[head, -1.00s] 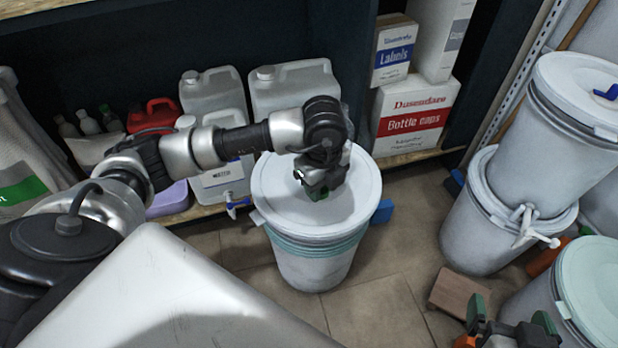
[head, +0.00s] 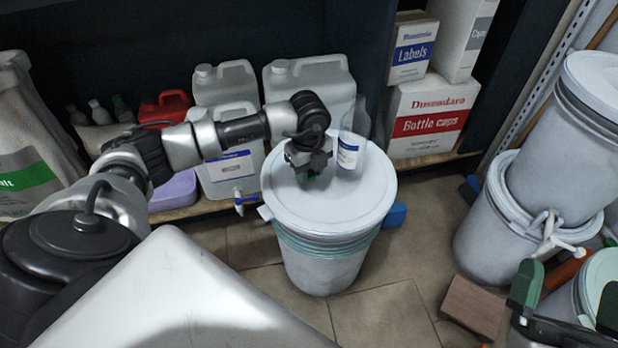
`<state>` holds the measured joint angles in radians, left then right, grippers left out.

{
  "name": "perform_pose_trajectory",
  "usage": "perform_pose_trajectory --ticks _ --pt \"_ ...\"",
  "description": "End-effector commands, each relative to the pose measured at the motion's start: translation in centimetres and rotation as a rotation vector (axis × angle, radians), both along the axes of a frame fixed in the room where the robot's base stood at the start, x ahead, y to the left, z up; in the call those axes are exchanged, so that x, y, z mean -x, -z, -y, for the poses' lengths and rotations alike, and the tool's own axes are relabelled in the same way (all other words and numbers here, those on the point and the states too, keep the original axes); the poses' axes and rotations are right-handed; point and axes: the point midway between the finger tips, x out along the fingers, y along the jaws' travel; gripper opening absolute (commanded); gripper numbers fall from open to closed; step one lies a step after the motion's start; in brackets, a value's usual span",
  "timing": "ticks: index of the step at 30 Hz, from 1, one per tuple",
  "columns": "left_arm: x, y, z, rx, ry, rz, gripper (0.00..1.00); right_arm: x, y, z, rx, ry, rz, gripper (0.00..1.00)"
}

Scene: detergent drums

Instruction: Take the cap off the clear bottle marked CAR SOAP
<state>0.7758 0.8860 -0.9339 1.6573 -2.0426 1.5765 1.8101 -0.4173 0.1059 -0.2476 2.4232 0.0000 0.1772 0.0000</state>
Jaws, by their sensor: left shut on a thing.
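The clear bottle (head: 350,152) with a white and blue label stands on the lid of the pale drum (head: 380,195) in the middle. Its label is too small to read, and I cannot make out its mouth. My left gripper (head: 303,177) is just left of the bottle, over the lid, apart from the label. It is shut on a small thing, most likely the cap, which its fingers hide. My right gripper (head: 566,299) is at the bottom right with its green-tipped fingers wide apart, away from the bottle.
A shelf behind holds white jugs (head: 308,80), a red can (head: 165,107) and cartons (head: 430,117). Stacked drums (head: 590,130) stand at the right. A brown block (head: 473,306) lies on the floor. The lid is clear right of the bottle.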

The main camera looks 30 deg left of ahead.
Motion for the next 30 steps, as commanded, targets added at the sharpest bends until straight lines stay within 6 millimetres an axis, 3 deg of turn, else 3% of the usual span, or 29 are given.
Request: perform_pose_trajectory --ticks 6,19,20,24,30 --pt "0.0 2.1 0.0 0.001 -0.001 0.000 0.06 1.6 -1.5 0.1 -0.054 -0.010 0.182 0.97" --pt "0.0 2.6 0.0 0.001 0.000 0.000 0.06 2.1 -2.0 0.2 -0.067 -0.012 0.229 0.97" --pt "0.0 2.6 0.0 0.000 0.000 0.000 0.36 2.1 -2.1 0.2 -0.070 -0.013 0.235 0.97" --pt "0.0 2.5 0.0 0.000 0.000 0.000 0.57 2.1 -2.1 0.2 -0.069 -0.013 0.232 0.97" --pt "0.0 2.5 0.0 0.000 0.000 0.000 0.60 2.1 -2.1 0.1 -0.068 -0.012 0.231 0.97"
